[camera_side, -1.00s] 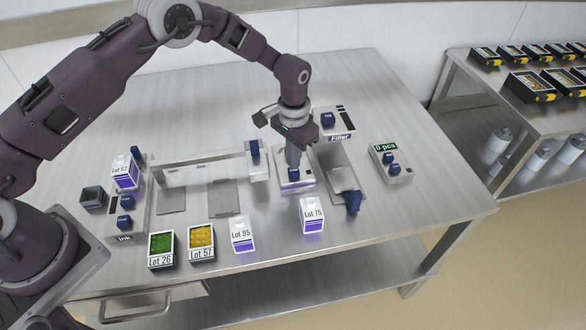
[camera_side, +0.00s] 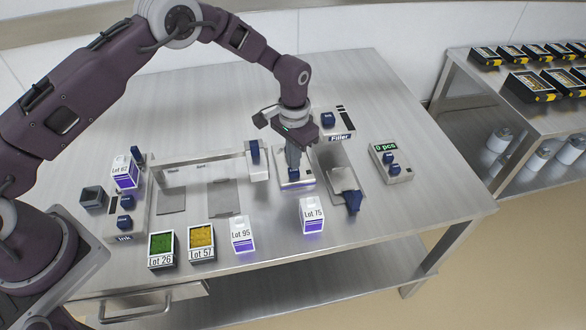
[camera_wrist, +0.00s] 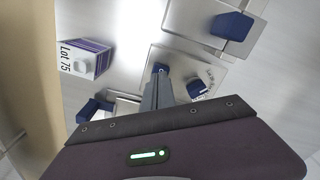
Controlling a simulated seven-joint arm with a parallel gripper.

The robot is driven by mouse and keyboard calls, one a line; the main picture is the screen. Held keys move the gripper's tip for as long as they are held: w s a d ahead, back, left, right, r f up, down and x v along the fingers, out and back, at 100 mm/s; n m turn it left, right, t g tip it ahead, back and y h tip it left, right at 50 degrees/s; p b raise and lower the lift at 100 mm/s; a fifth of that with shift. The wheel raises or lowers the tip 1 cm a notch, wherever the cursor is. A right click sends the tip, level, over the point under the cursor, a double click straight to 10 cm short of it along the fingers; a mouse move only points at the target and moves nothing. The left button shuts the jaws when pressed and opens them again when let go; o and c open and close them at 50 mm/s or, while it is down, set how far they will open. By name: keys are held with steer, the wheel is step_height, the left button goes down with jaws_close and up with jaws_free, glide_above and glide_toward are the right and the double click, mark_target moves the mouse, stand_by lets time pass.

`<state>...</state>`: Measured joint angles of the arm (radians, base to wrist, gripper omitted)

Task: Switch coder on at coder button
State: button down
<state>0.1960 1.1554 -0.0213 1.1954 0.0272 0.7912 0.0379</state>
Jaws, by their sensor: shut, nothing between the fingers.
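A pale box with a blue button (camera_side: 293,175) stands right of the centre of the table, under my gripper; its lettering is too small to read, but it is likely the coder. My gripper (camera_side: 293,167) is shut and empty, pointing down with its fingertips at this button. In the wrist view the shut fingertips (camera_wrist: 159,80) meet the edge of the blue button (camera_wrist: 160,69). I cannot tell whether the button is pressed in. A second dark blue knob with a white mark (camera_wrist: 197,89) sits on the same box, right of the fingers.
The Lot 75 carton (camera_side: 312,215) stands in front of the box. A blue handle (camera_side: 352,201) on a metal plate is to its right. The Filler unit (camera_side: 336,124) is behind, and the "0 pcs" counter box (camera_side: 390,162) is farther right. The table's right front is clear.

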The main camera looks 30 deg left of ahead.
steer(key=shift+f, duration=1.05)
steer(key=shift+r, duration=1.15)
steer(key=shift+r, duration=0.1)
step_height(320, 180, up, 12)
